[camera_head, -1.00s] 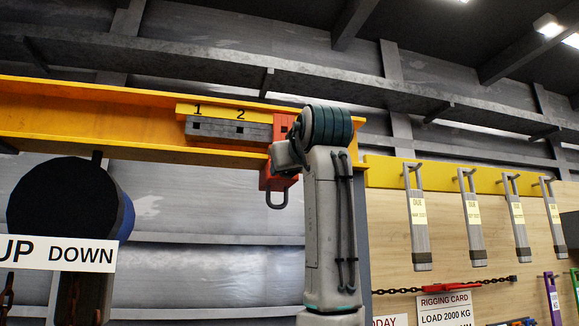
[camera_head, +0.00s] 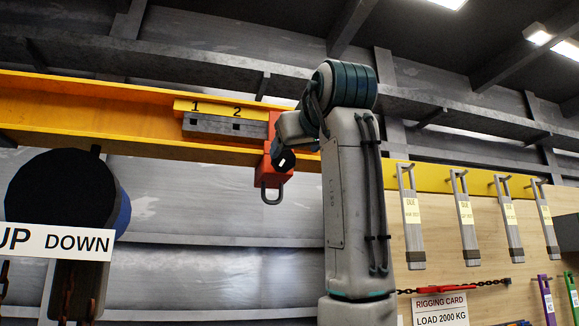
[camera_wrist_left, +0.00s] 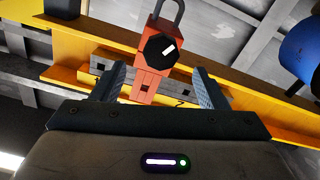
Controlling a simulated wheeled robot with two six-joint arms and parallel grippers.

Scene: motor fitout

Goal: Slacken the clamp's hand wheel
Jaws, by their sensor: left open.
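The orange-red clamp (camera_head: 269,172) hangs on the yellow beam (camera_head: 60,110), with a metal shackle (camera_head: 272,194) below it. Its black hand wheel (camera_head: 284,160) has a white mark and faces me. In the left wrist view the scene is upside down: the clamp (camera_wrist_left: 145,86) and the hand wheel (camera_wrist_left: 160,49) lie ahead, between and beyond the fingers. My left gripper (camera_wrist_left: 159,72) is open and empty, with a finger on each side of the picture; no contact with the wheel shows. In the head view my arm hides most of this gripper. My right gripper is not in view.
A grey bar (camera_head: 220,126) below the numbers 1 and 2 lies along the beam beside the clamp. A dark blue-sided drum (camera_head: 62,200) hangs at the left above an UP/DOWN sign (camera_head: 60,243). Grey tags (camera_head: 412,225) hang on the right wall.

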